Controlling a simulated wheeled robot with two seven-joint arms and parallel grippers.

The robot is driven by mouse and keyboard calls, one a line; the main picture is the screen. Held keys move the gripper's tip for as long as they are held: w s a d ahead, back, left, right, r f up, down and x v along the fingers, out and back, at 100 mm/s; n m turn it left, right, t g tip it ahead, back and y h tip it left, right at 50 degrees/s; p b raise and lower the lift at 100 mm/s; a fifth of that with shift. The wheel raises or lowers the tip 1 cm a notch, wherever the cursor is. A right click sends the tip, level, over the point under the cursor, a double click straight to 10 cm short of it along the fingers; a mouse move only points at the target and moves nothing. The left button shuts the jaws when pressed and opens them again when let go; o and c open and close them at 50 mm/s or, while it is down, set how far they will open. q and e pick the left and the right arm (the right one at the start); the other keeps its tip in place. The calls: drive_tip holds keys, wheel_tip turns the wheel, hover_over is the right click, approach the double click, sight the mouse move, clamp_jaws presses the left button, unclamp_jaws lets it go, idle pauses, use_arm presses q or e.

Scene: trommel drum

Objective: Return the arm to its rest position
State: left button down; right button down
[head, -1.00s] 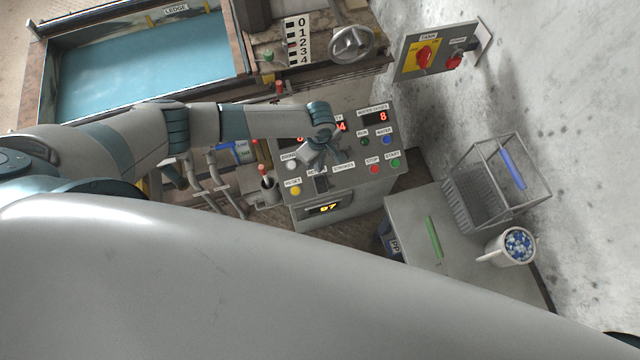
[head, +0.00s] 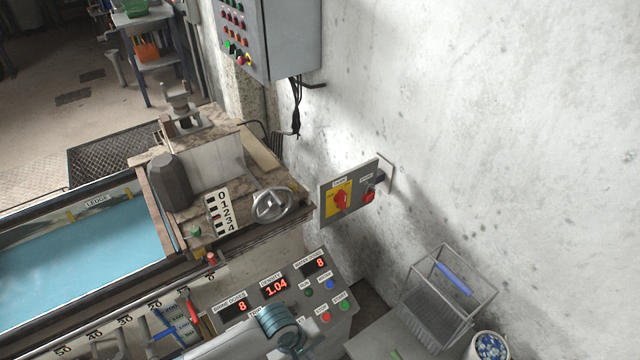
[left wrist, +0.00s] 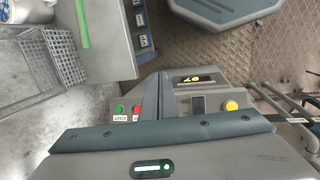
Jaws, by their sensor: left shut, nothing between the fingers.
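My left arm's grey and teal wrist (head: 280,325) shows at the bottom of the head view, in front of the control console (head: 335,290). Its fingers cannot be made out there. In the left wrist view my left gripper (left wrist: 159,80) has its two grey fingers together with nothing between them. They point over the console face, between the red and green buttons and the dark switch (left wrist: 198,103). A yellow button (left wrist: 231,105) is to the right. I cannot tell the height of the fingers above the panel. My right gripper is not in view.
A wire basket (head: 448,295) and a cup of blue and white pieces (head: 488,346) stand right of the console. A switch box (head: 349,192) is on the wall. A handwheel (head: 272,205) and a water tank (head: 70,265) are beyond and left.

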use_arm(q)
drive_tip(key=s+a+r+m+t+h, duration=0.1)
drive_tip(key=s+a+r+m+t, duration=0.1)
drive_tip(key=s+r+m, duration=0.4)
drive_tip(key=s+a+r+m+t+y, duration=0.1)
drive_tip(key=s+a+r+y, duration=0.15)
drive_tip(key=s+a, duration=0.45)
drive_tip(key=s+a+r+m+y, duration=0.15)
drive_tip(key=a+r, duration=0.25)
drive_tip(key=a, duration=0.7)
wheel_tip(320, 180, down, 29)
drive_tip(key=s+g+b, duration=0.1)
drive_tip(key=s+b, duration=0.1)
drive_tip(key=s+a+f+g+b, duration=0.1)
drive_tip(key=s+a+f+b, duration=0.1)
drive_tip(key=s+f, duration=1.6)
wheel_tip(320, 180, down, 3)
drive_tip(key=shift+a+r, duration=0.1)
drive_tip(key=shift+a, duration=0.5)
